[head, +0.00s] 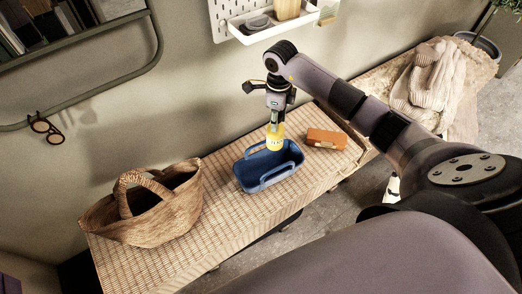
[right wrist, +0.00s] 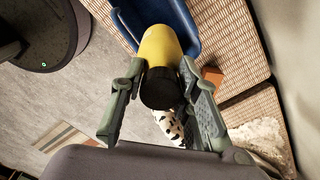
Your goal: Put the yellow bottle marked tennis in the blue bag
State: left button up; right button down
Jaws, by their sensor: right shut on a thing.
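The yellow bottle (head: 275,138) hangs upright from my right gripper (head: 274,112), over the far side of the blue bag (head: 251,182). In the right wrist view the bottle (right wrist: 158,48) shows its dark cap between the two fingers of the gripper (right wrist: 161,88), which is shut on it. The blue bag (right wrist: 181,17) lies beyond the bottle there. I cannot tell whether the bottle's lower end is inside the bag or just above it. The bag stands open on the woven bench, with its handles up. The marking is too small to read. My left gripper is not in view.
A wicker basket (head: 150,222) stands left of the bag on the woven bench (head: 222,236). An orange-brown box (head: 326,138) lies just right of the bag. A wall shelf (head: 268,28) hangs above. A knitted blanket (head: 430,75) lies on the far bench.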

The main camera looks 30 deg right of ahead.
jog(key=shift+s+f+b, duration=0.3)
jog(key=shift+f+b, duration=0.25)
jog(key=shift+f, duration=0.2)
notch_tip(320, 180, down, 4)
jog(key=b, duration=0.2)
jog(key=shift+w+b, duration=0.1)
jog(key=shift+b, duration=0.25)
jog(key=c, duration=1.2)
grip_release()
jog(key=shift+o, duration=0.2)
jog(key=shift+r, duration=0.1)
notch_tip(320, 180, up, 12)
jog(key=shift+f, duration=0.1)
